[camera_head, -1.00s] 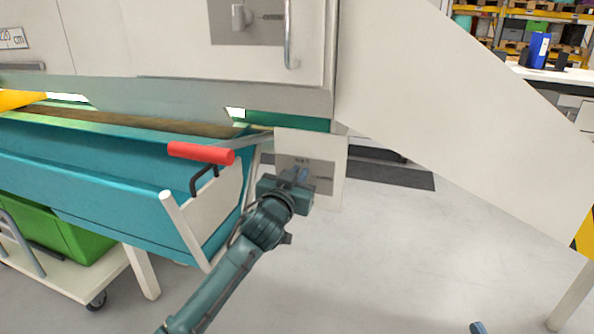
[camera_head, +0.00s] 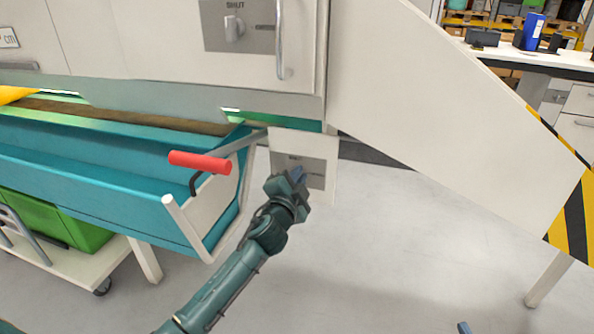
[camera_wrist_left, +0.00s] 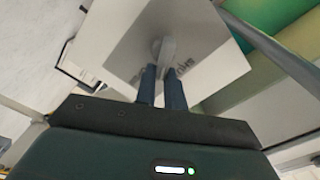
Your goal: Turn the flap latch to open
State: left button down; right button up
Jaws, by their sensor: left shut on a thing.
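The flap (camera_head: 329,150) is a small white panel with a grey label plate (camera_head: 318,172), below the right end of the teal trough. My left gripper (camera_head: 297,175) is at this plate, its blue fingers reaching the flap latch. The fingers hide the latch in the head view. In the left wrist view the latch (camera_wrist_left: 166,47) is a small light-grey knob on the flap (camera_wrist_left: 208,35), at the tips of the two nearly parallel fingers (camera_wrist_left: 161,72). The left gripper is shut on it. A small blue-grey tip, probably my right gripper (camera_head: 464,327), shows at the bottom edge; its jaws cannot be judged.
A red-handled lever (camera_head: 200,162) stands close left of my left gripper, beside the teal trough (camera_head: 90,190). Above is a cabinet door with another knob (camera_head: 234,30) marked SHUT and a vertical handle (camera_head: 280,40). A slanted white panel (camera_head: 450,120) is at right. Floor below is clear.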

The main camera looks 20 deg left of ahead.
pick_arm(q)
jog(key=shift+a+f+m+p, duration=0.1)
jog(key=shift+f+m+p, duration=0.15)
jog(key=shift+m, duration=0.7)
jog(key=shift+a+f+m+p, duration=0.1)
jog(key=shift+f+m+p, duration=0.15)
jog(key=shift+m, duration=0.65)
jog(key=shift+a+f+m+p, duration=0.15)
jog(key=shift+f+m, duration=0.1)
jog(key=shift+m, duration=0.7)
pick_arm(e)
jog(key=shift+w+d+m+g+h, duration=0.1)
jog(key=shift+d+m+g+h, duration=0.15)
jog(key=shift+m+g+h, duration=0.2)
pick_arm(q)
jog(key=shift+m, duration=0.3)
jog(key=c, duration=1.5)
grip_release()
jog(key=shift+d+r, duration=0.1)
jog(key=shift+d, duration=0.15)
jog(key=s, duration=0.4)
jog(key=s+p, duration=0.1)
jog(key=s, duration=0.3)
jog(key=s+p, duration=0.1)
jog(key=s, duration=0.4)
jog(key=shift+a, duration=0.3)
pick_arm(e)
jog(key=shift+d+f+m+g+h, duration=0.1)
jog(key=shift+d+m+g+h, duration=0.2)
jog(key=shift+g, duration=0.45)
